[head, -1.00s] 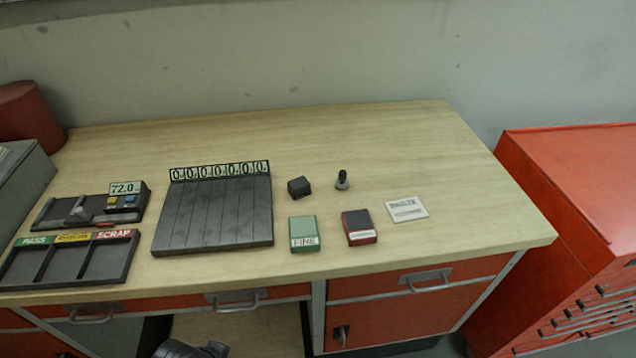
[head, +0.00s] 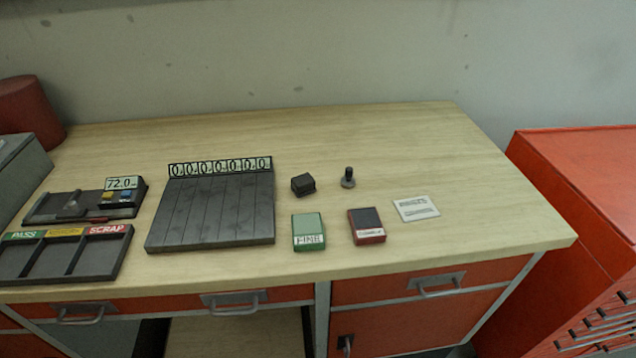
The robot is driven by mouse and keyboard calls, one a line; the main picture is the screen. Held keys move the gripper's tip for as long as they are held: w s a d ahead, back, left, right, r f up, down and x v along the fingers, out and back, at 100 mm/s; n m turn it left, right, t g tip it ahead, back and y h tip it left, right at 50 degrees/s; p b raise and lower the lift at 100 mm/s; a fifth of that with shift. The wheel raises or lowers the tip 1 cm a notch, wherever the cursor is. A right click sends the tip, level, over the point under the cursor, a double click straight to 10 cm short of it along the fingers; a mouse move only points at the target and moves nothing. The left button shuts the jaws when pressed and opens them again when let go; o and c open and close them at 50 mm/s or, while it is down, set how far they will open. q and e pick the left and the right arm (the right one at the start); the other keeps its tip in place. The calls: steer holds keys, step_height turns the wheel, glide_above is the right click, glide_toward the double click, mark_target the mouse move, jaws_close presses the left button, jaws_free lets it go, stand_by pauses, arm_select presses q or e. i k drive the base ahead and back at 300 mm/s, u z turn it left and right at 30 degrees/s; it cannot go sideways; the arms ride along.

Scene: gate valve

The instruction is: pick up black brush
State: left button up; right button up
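Two small dark things stand on the wooden workbench (head: 400,140), and I cannot tell for sure which is the black brush. One is a small upright piece (head: 348,178) with a dark narrow handle on a wider round grey base. The other is a dark grey block (head: 303,185) just to its left. Both stand free on the bench top, apart from each other. Neither of my grippers shows in the head view, so nothing is seen touching these things.
In front lie a green FINE block (head: 308,232), a red block with dark top (head: 366,226) and a white card (head: 416,208). Left are a slatted dark board (head: 212,212), a gauge unit (head: 90,205) and a sorting tray (head: 62,262). The bench's back right is clear.

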mark_target(347, 182)
steer(key=u, duration=2.3)
steer(key=k, duration=1.3)
steer(key=z, duration=1.85)
steer(key=i, duration=0.5)
steer(key=z, duration=0.05)
